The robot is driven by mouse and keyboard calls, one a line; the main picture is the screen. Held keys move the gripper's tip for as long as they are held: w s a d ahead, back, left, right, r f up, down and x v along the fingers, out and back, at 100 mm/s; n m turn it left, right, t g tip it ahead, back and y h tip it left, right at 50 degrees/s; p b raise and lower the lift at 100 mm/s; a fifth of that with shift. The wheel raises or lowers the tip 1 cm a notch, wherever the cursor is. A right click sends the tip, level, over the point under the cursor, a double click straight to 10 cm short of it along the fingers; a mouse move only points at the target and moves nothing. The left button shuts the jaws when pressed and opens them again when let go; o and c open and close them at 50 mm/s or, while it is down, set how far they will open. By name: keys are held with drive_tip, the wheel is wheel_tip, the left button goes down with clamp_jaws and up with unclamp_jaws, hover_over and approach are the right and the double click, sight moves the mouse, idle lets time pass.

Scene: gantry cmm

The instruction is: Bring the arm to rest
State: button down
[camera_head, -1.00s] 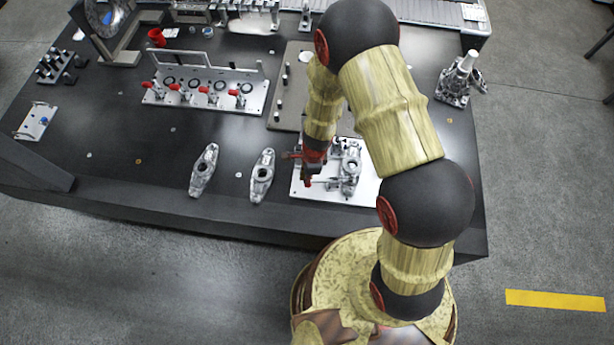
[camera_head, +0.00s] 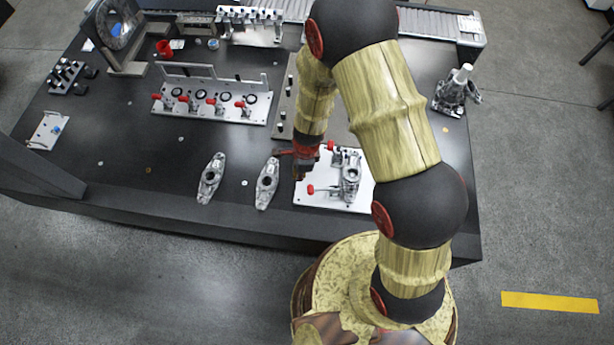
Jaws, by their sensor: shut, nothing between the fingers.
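My arm reaches up from my base, bends over the dark table (camera_head: 130,205) and points down. My gripper (camera_head: 299,176) is at its lower end, small and partly dark against the scene. It is shut and empty. It is over the left edge of a white fixture plate (camera_head: 325,199), beside a metal part (camera_head: 350,178) clamped there with red-handled clamps. Whether the fingertips touch the plate cannot be told.
Two loose metal castings (camera_head: 211,178) and (camera_head: 267,184) lie left of the gripper. A rack with red clamps (camera_head: 210,100) stands behind them. A metal housing (camera_head: 456,92) stands at the right. The table's front left is clear.

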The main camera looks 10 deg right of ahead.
drive_tip(key=shift+a+r, duration=0.6)
drive_tip(key=shift+r, duration=0.3)
drive_tip(key=s+n+g, duration=0.2)
drive_tip(key=s+n, duration=0.4)
drive_tip(key=s+d+r+n+t+b, duration=0.2)
drive_tip(key=d+r+n+b, duration=0.2)
drive_tip(key=r, duration=0.4)
drive_tip(key=s+d+r+n+t+h+b, duration=0.1)
drive_tip(key=s+d+r+n+t+b, duration=0.2)
drive_tip(key=r+b, duration=0.5)
drive_tip(key=s+d+r+n+t+b, duration=0.2)
drive_tip(key=s+d+r+n+b, duration=0.1)
drive_tip(key=d+r+n+b, duration=0.2)
wheel_tip(320, 180, up, 3)
drive_tip(key=d+b, duration=0.1)
drive_tip(key=d, duration=0.1)
drive_tip(key=shift+s+d+r+n+t+b, duration=0.2)
drive_tip(key=shift+d+n+t+b, duration=0.1)
drive_tip(key=shift+b, duration=0.1)
